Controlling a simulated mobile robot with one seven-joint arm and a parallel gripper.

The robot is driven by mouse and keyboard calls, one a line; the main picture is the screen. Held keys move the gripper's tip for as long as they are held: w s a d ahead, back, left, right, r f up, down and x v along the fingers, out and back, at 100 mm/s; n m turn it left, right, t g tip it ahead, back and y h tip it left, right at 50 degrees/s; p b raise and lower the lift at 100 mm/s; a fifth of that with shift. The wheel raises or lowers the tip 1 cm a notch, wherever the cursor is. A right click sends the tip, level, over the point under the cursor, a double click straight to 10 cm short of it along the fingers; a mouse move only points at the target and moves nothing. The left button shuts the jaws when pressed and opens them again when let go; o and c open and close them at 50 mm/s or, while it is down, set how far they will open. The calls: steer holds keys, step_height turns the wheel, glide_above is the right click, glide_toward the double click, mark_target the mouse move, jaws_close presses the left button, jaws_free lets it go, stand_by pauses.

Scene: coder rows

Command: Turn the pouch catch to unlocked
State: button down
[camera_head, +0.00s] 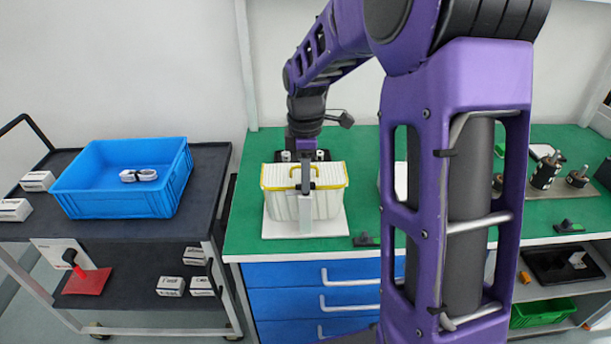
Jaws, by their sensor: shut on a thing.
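A white ribbed pouch (328,203) with a yellow rim stands upright on a white base plate (278,230) on the green bench. A pale grey upright piece (306,217) stands at the middle of its front face. My gripper (306,186) points down at the pouch's front upper edge, just above this piece. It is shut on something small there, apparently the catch. The catch's shape and angle are hidden by the fingers and too small to make out.
A white item right of the pouch is partly hidden by my purple arm. A small dark part (365,240) lies at the bench's front edge. A dark cart (205,180) with a blue crate (120,200) stands left. Green bench (245,190) left of the pouch is clear.

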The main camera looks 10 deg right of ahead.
steer(key=c, duration=0.8)
jaws_free()
steer(key=shift+c, duration=0.2)
step_height(320, 180, up, 18)
steer(key=shift+f, duration=0.25)
